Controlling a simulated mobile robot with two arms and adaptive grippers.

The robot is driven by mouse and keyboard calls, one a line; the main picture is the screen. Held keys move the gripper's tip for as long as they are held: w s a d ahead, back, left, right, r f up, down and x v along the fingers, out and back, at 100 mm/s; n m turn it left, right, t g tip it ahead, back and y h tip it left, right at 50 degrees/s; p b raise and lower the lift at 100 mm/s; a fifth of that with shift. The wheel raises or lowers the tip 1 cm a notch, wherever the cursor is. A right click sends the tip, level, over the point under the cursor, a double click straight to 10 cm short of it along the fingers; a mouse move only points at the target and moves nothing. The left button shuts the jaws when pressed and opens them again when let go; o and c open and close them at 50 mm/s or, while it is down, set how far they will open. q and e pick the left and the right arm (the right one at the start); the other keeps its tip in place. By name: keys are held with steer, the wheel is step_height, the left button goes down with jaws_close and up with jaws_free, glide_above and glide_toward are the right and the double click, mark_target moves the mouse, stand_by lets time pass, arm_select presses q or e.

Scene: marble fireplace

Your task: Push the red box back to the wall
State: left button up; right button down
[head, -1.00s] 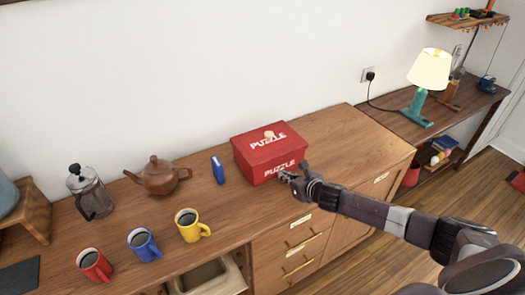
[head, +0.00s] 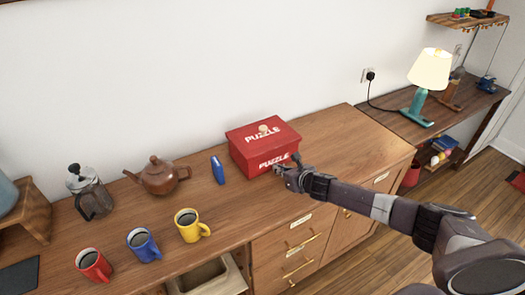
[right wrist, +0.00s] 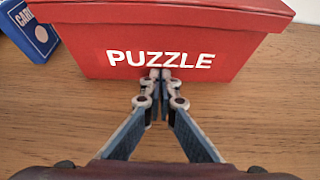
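The red box (head: 264,147), with a lid, a pale knob and the word PUZZLE, stands on the wooden cabinet top (head: 330,130), close to the white wall (head: 200,70). In the right wrist view the box's front face (right wrist: 110,58) fills the upper part. My right gripper (head: 281,169) is at the front face of the box, low down. In the right wrist view its fingertips (right wrist: 160,74) are together with nothing between them, and they seem to touch the front face below the lettering. My left gripper is not in view.
A blue card box (right wrist: 35,35) stands left of the red box; it also shows in the head view (head: 218,169). A brown teapot (head: 158,176), a French press (head: 90,192) and red, blue and yellow mugs (head: 188,226) stand further left. The top right of the box is clear.

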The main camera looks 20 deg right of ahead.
mark_target(276, 151)
steer(key=shift+w+a+b, duration=0.15)
steer(key=shift+w+b, duration=0.05)
steer(key=shift+w, duration=1.05)
steer(key=shift+w+a+b, duration=0.1)
steer(key=shift+w+b, duration=0.05)
steer(key=shift+w, duration=1.1)
steer(key=shift+s, duration=0.5)
steer(key=shift+s+d+p, duration=0.2)
steer(key=shift+s+p, duration=0.65)
steer(key=shift+s, duration=1.2)
step_height(276, 151, up, 8)
steer(key=p, duration=0.8)
